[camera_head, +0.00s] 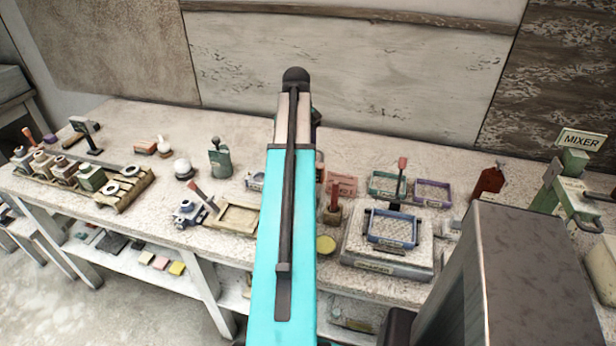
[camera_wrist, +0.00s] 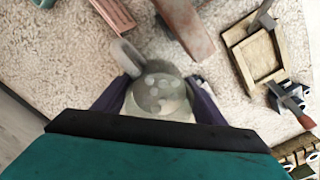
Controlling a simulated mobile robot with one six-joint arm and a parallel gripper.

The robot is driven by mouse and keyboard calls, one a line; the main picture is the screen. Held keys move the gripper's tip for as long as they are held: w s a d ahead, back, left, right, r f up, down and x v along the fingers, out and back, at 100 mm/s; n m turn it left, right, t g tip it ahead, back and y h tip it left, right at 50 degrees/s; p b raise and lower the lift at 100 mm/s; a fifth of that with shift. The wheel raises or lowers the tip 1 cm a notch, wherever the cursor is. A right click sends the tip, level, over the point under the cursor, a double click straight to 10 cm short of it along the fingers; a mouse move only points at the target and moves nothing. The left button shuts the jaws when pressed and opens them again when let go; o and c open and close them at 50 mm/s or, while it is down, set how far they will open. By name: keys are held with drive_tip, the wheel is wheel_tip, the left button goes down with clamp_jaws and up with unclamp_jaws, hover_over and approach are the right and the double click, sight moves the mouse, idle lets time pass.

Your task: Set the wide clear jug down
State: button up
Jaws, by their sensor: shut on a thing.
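The wide clear jug (camera_wrist: 160,88) shows in the wrist view, seen from above, with its handle (camera_wrist: 125,57) pointing up and left. Round pale shapes show inside its rim. My gripper (camera_wrist: 160,98) has its dark purple fingers on both sides of the jug and is shut on it. The pale speckled worktop (camera_wrist: 75,60) lies beneath; I cannot tell whether the jug touches it. In the head view my arm hides the jug and the gripper.
A wooden frame tray (camera_head: 239,218) and a blue frame tray (camera_head: 391,229) on a white block stand on the worktop. A rack of bottles and rings (camera_head: 122,188) is at left, a mixer (camera_head: 572,165) at right. A red-brown block (camera_wrist: 186,25) is close to the jug.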

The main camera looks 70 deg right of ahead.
drive_tip(key=shift+f+p, duration=0.35)
drive_tip(key=shift+f, duration=1.8)
drive_tip(key=shift+f, duration=0.1)
drive_tip(key=shift+f+p, duration=0.45)
drive_tip(key=shift+f, duration=1.35)
drive_tip(key=shift+f, duration=0.1)
drive_tip(key=o, duration=1.5)
drive_tip(key=shift+c, duration=0.2)
drive_tip(key=shift+r+b, duration=1.05)
drive_tip(key=shift+r, duration=5.05)
